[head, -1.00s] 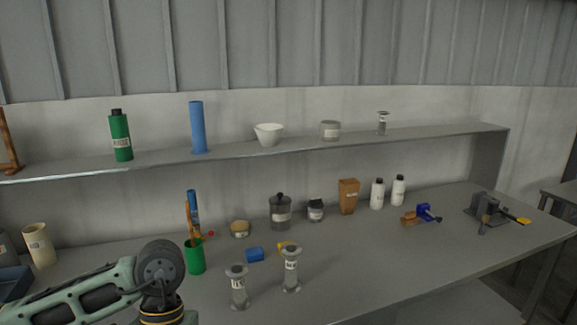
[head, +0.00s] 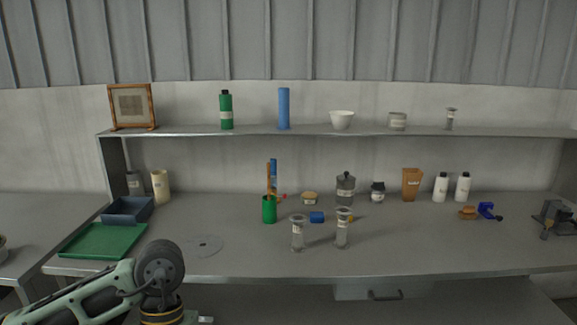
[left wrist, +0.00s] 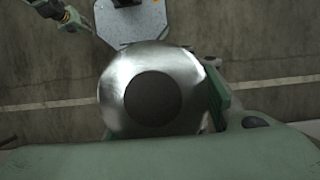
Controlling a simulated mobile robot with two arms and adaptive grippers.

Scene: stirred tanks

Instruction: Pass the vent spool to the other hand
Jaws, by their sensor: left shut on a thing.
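The vent spool (left wrist: 185,62) shows end-on in the left wrist view as a shiny round metal flange with a dark round centre. My left gripper (left wrist: 160,97) is shut on it; a green finger shows at its right side, and the spool hides much of the rest. In the head view my left forearm and wrist are at the lower left, and the held spool is not visible. A small green arm part with a yellow ring, apparently my right arm and gripper (left wrist: 75,20), shows at the upper left of the wrist view; its jaws are too small to read.
Two similar labelled spools stand on the bench, one left (head: 297,234) and one right (head: 343,229). A green cup (head: 269,210), a green tray (head: 103,241) and a blue-grey bin (head: 128,210) are left of them. The bench front is mostly clear. Bare floor lies below the held spool.

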